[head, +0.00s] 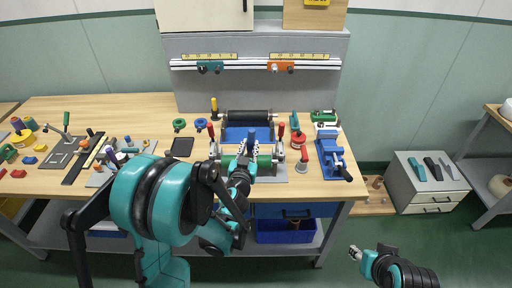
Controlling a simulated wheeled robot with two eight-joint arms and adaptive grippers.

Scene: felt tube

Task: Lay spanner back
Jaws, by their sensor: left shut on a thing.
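My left gripper (247,153) reaches over the roller bench unit in the middle of the table, its fingertips at the green roller (264,161). My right gripper (355,253) is low at the right, away from the table over the floor. It is too small to tell whether it is open.
The wooden table (330,187) holds a blue vise (333,158) at right, a dark tablet (182,146), green and blue rings, and several tools at left. A grey cabinet (430,180) stands at right. A rail with sliders (240,66) runs behind. Bare wood shows at the back left.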

